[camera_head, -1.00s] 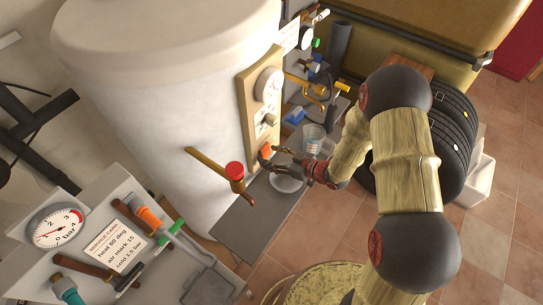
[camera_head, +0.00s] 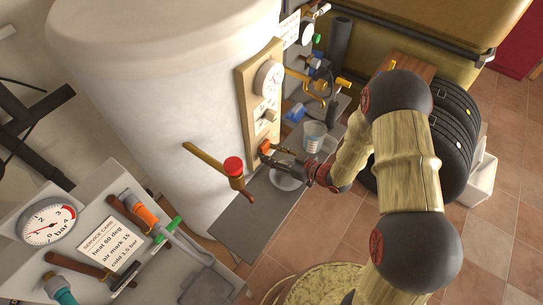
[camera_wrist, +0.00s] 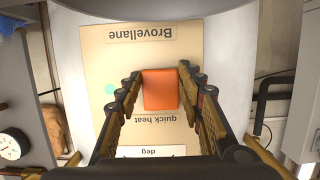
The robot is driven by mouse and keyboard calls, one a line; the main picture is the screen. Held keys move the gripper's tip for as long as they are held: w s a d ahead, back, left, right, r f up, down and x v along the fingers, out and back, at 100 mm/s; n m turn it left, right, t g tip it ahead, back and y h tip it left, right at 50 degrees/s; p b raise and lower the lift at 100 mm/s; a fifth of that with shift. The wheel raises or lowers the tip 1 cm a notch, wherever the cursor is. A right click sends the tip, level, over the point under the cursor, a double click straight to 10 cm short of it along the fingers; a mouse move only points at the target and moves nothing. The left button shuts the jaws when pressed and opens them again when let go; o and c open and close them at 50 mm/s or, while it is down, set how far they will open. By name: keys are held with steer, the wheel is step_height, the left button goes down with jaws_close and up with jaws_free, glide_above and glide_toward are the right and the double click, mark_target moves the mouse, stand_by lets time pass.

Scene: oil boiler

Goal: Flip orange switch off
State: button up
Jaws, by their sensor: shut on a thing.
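The orange switch (camera_head: 265,146) sits low on the beige panel (camera_head: 246,105) of the white tank. In the wrist view the switch (camera_wrist: 160,92) is a plain orange block above the upside-down "quick heat" label (camera_wrist: 150,120). My gripper (camera_head: 267,153) is at the panel, and in the wrist view its fingers (camera_wrist: 159,79) stand on both sides of the switch, shut on it. In the head view the fingers partly cover the switch. Its exact tilt is hard to tell.
A brown lever with a red cap (camera_head: 233,166) sticks out left of the panel. A clear measuring cup (camera_head: 314,136) stands on the grey shelf (camera_head: 258,222) beside the tank. A pressure gauge (camera_head: 48,224) and service card (camera_head: 109,246) are at the lower left. Tyres (camera_head: 455,125) stand at right.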

steer(key=f+t+y+b, duration=0.1)
steer(key=b, duration=0.2)
steer(key=shift+w+a+y+b, duration=0.1)
steer(key=shift+y+b, duration=0.2)
steer(key=shift+y, duration=0.1)
steer(key=shift+r, duration=0.1)
steer(key=o, duration=1.2)
steer(key=shift+c, duration=0.2)
steer(key=v, duration=1.2)
steer(key=shift+a, duration=0.1)
